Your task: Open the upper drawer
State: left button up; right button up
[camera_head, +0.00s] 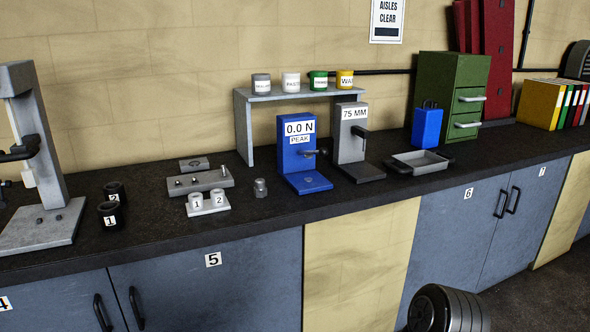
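A small green cabinet (433,85) stands on the dark worktop at the right, against the wall. Its upper drawer (481,91) has a light bar handle (471,99) and looks shut. A lower drawer (456,133) with a similar handle is below it and also looks shut. The cabinet's front faces right and toward me. Neither of my grippers shows in the head view.
A blue container (427,127) stands close in front of the cabinet's left side. A grey tray (421,162) lies nearer the front edge. Red panels (497,50) stand behind the cabinet, and binders (538,104) stand to its right. The worktop (493,152) before the drawers looks clear.

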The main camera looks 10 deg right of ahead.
aim_at(455, 97)
jog(key=i+l+z, duration=0.15)
jog(key=i+z, duration=0.4)
jog(key=z, duration=0.3)
jog(key=i+z, duration=0.4)
jog(key=i+j+z, duration=0.15)
jog(key=z, duration=0.25)
jog(key=i+l+z, duration=0.1)
jog(key=i+z, duration=0.2)
jog(key=i, duration=0.2)
jog(key=i+z, duration=0.3)
jog(key=i, duration=0.2)
jog(key=i+l+u, duration=0.15)
jog(key=i, duration=0.3)
jog(key=i+l+u, duration=0.15)
jog(key=i, duration=0.25)
